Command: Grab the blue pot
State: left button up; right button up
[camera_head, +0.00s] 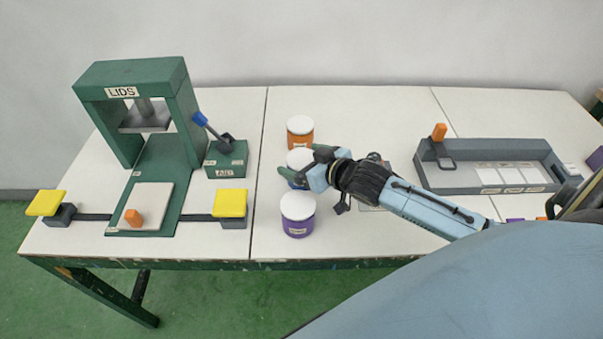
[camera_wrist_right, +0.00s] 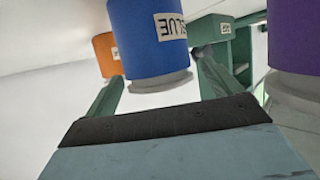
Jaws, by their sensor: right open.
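The blue pot (camera_head: 300,156) has a white lid and stands on the table between two other pots, partly hidden behind my right gripper. My right gripper (camera_head: 302,163) is open, with its green fingers reaching to either side of the blue pot. In the right wrist view the blue pot (camera_wrist_right: 147,38) fills the space ahead, with its label showing, and the fingers of my right gripper (camera_wrist_right: 158,88) lie on both sides of it. I cannot tell whether they touch it. My left gripper is not in view.
An orange pot (camera_head: 300,138) stands behind the blue one, and a purple pot (camera_head: 298,225) stands close in front. A green lid press (camera_head: 130,75) with a lever and yellow pads is at the left. A grey tray (camera_head: 455,183) lies at the right.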

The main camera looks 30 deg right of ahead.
jog(key=shift+w+a+f, duration=0.1)
jog(key=shift+w+f, duration=0.05)
jog(key=shift+w, duration=0.25)
jog(key=c, duration=1.3)
